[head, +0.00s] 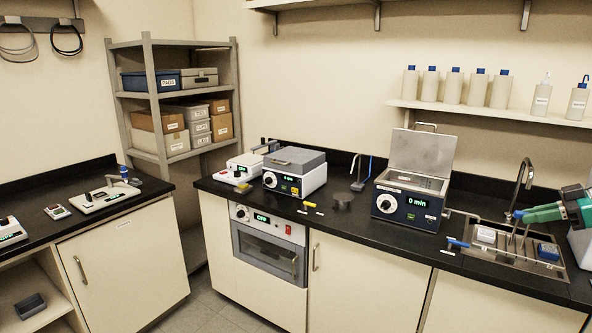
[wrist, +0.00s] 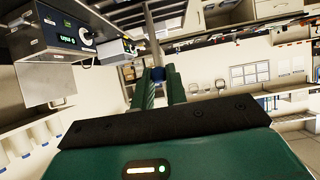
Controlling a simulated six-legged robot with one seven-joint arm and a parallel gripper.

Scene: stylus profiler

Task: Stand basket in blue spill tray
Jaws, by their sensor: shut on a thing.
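My gripper (head: 522,214), green, reaches in from the right edge of the head view, over the steel sink area. In the wrist view its two fingers (wrist: 160,76) are shut on a blue grip with a grey rod running away from it. In the head view thin rods hang below the fingertips. I take this as the basket's handle (head: 514,235); the basket body cannot be made out clearly. A small blue object (head: 548,251) sits in the steel area, right of and below the fingertips. I cannot tell if it is the blue spill tray.
A white block (head: 486,235) lies left of the rods. A curved tap (head: 524,180) rises behind. An ultrasonic bath (head: 410,204) with its lid raised and "0 min" showing stands left of the sink. A blue-handled tool (head: 457,243) lies near the front edge.

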